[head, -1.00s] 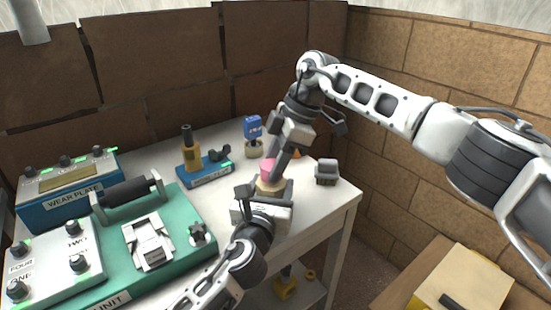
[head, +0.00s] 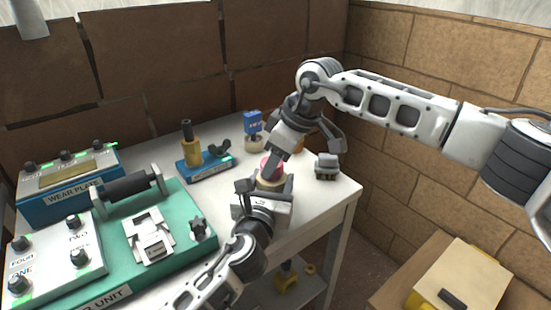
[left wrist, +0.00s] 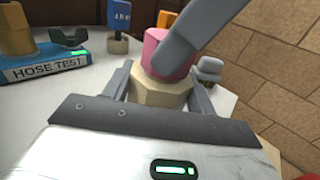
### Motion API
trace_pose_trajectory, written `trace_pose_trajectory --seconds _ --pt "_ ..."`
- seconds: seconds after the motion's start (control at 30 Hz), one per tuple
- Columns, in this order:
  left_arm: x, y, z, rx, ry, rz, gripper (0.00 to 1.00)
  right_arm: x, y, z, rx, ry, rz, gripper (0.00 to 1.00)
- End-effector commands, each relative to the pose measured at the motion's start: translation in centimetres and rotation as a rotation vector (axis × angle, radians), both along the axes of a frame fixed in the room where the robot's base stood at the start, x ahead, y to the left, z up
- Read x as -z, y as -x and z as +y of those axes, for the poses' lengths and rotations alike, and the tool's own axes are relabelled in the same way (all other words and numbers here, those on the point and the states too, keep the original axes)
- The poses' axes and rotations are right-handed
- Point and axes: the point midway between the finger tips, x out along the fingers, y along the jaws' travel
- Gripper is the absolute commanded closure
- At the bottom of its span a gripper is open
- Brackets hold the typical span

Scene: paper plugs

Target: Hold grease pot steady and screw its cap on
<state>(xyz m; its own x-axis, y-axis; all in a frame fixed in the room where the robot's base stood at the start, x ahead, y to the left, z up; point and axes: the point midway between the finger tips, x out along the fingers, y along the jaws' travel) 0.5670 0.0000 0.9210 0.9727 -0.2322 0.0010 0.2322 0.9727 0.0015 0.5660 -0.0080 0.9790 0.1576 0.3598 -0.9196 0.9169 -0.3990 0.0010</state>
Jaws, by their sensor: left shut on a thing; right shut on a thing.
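The grease pot (head: 270,184) is a tan, faceted pot near the table's front right. It also shows in the left wrist view (left wrist: 155,93). My left gripper (head: 267,187) is shut around its sides, one finger on each side. The pink cap (head: 267,161) is on top of the pot and also shows in the left wrist view (left wrist: 152,45). It appears to touch the pot; I cannot tell how far it is threaded. My right gripper (head: 273,164) is shut on the cap from above. A grey finger hides part of the cap.
A small grey block-like object (head: 326,166) stands right of the pot. A blue-topped piece (head: 253,124) stands behind, and a blue hose test stand (head: 205,170) is to the left. A green unit (head: 185,240) fills the table's left. The table edge is close on the right.

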Motion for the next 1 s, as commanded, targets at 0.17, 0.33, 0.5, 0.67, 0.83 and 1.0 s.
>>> trace_pose_trajectory --seconds 0.17,0.33,0.5,0.67,0.83,1.0 --pt "0.2 0.0 0.1 -0.002 -0.001 0.004 1.0 -0.1 -0.1 0.0 0.001 -0.001 -0.002 0.82" --pt "0.2 0.0 0.1 -0.002 -0.001 0.004 1.0 -0.1 -0.1 0.0 -0.001 -0.001 -0.002 0.39" --pt "0.2 0.0 0.1 -0.002 -0.001 0.004 1.0 -0.1 -0.1 0.0 -0.002 -0.001 0.0 0.39" --pt "0.2 0.0 0.1 -0.002 -0.001 0.004 1.0 -0.8 -0.1 0.0 -0.002 -0.002 -0.002 0.39" --pt "0.2 0.0 0.1 -0.002 0.0 0.004 1.0 -3.0 -0.1 0.0 -0.002 -0.002 -0.004 0.39" --pt "0.2 0.0 0.1 -0.002 0.0 0.004 1.0 -4.5 0.0 0.0 -0.002 -0.002 -0.001 0.39"
